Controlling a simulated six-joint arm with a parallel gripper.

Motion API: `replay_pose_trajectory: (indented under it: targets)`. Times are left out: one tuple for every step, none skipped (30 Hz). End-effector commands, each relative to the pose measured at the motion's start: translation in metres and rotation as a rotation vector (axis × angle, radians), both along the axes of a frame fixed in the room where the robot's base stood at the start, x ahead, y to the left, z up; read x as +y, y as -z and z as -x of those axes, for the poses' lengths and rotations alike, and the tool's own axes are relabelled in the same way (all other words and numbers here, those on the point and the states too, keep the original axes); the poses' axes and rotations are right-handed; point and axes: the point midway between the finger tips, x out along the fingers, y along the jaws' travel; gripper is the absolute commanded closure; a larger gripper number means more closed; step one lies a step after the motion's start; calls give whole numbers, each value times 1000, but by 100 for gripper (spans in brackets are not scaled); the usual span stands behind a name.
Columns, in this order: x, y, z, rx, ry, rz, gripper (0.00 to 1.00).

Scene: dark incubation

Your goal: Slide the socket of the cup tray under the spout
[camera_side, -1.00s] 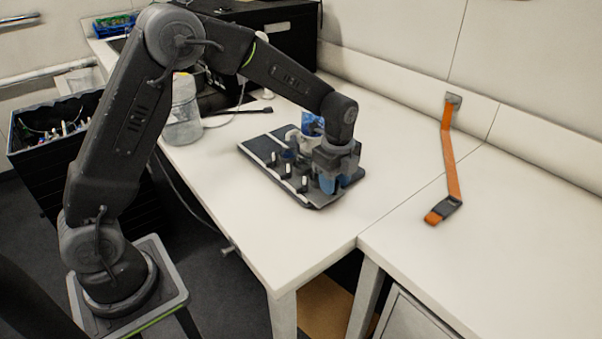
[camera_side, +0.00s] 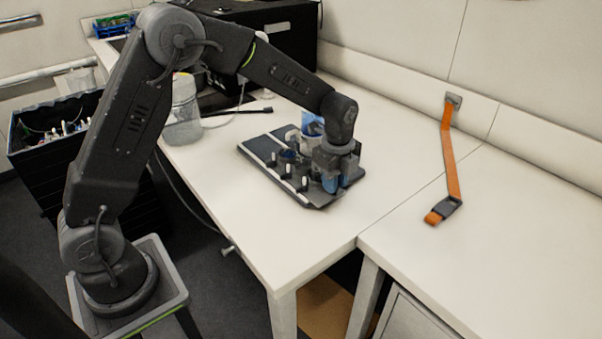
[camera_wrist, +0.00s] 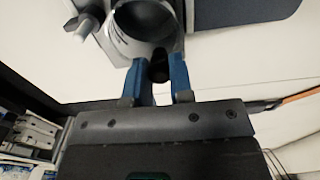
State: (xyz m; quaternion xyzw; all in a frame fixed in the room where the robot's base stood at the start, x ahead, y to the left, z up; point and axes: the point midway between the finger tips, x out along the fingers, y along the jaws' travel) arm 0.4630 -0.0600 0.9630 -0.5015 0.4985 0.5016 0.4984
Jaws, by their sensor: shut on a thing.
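My gripper (camera_side: 337,184) is low over the near right end of a dark board (camera_side: 250,150). In the wrist view its two blue fingers (camera_wrist: 158,88) are shut on a small dark tab (camera_wrist: 160,66) between them. Just beyond the tab is a round, hollow grey socket (camera_wrist: 118,42), apparently the cup tray's. A blue and white container (camera_side: 312,125) stands behind my gripper on the board, partly hidden by my arm. I cannot make out the spout clearly.
Several short posts with white tops (camera_side: 304,184) stand along the board's near side. A clear jar (camera_side: 183,118) stands to the left. An orange strap (camera_side: 450,165) lies to the right. The white bench (camera_side: 400,185) is clear between board and strap.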

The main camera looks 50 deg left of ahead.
Motion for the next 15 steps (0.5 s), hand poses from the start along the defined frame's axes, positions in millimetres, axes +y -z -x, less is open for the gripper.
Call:
replay_pose_trajectory:
  targets:
    - [0,0,0,0,0,0,87]
    - [0,0,0,0,0,0,87]
    - [1,0,0,0,0,0,87]
    - [2,0,0,0,-1,0,87]
    - [3,0,0,0,-1,0,87]
    - [5,0,0,0,-1,0,87]
    - [7,0,0,-1,-2,0,87]
    - [8,0,0,-1,-2,0,87]
    - [11,0,0,-1,-2,0,87]
    - [13,0,0,-1,-2,0,87]
    - [15,0,0,-1,-2,0,87]
    - [18,0,0,-1,-2,0,87]
    - [20,0,0,-1,-2,0,87]
    - [22,0,0,-1,-2,0,87]
    - [24,0,0,-1,-2,0,87]
